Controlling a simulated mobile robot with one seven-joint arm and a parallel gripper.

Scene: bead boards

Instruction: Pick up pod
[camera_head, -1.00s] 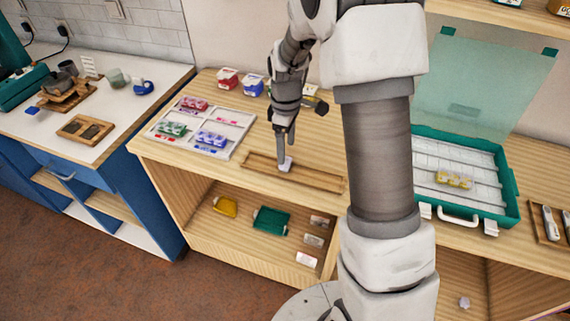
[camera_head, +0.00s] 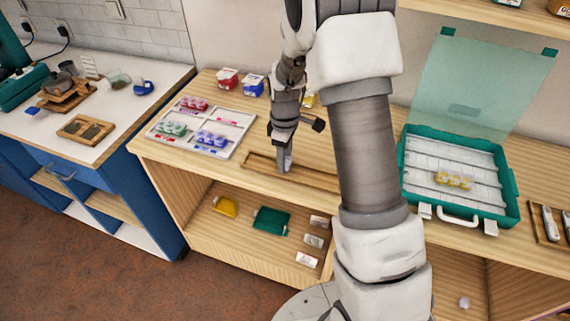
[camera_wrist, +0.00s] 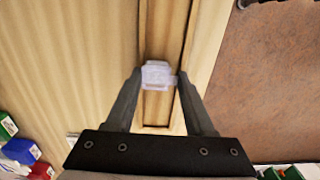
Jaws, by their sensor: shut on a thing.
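The pod (camera_wrist: 157,74) is a small pale, whitish-lilac piece in the wrist view, between the two fingertips. My gripper (camera_wrist: 160,80) is shut on it, one finger at each side. In the head view my gripper (camera_head: 284,167) points down at the wooden tray (camera_head: 318,178) on the counter, and the pod is mostly hidden by the fingers. The pod is at the narrow tray in the wrist view; I cannot tell whether it touches the tray floor.
A white sectioned board (camera_head: 231,135) with coloured bead pods lies left of the tray. Red and blue boxes (camera_head: 253,86) stand behind. An open teal case (camera_head: 512,190) holding a yellow pod (camera_head: 454,180) is at the right. The counter's front edge is close to the tray.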

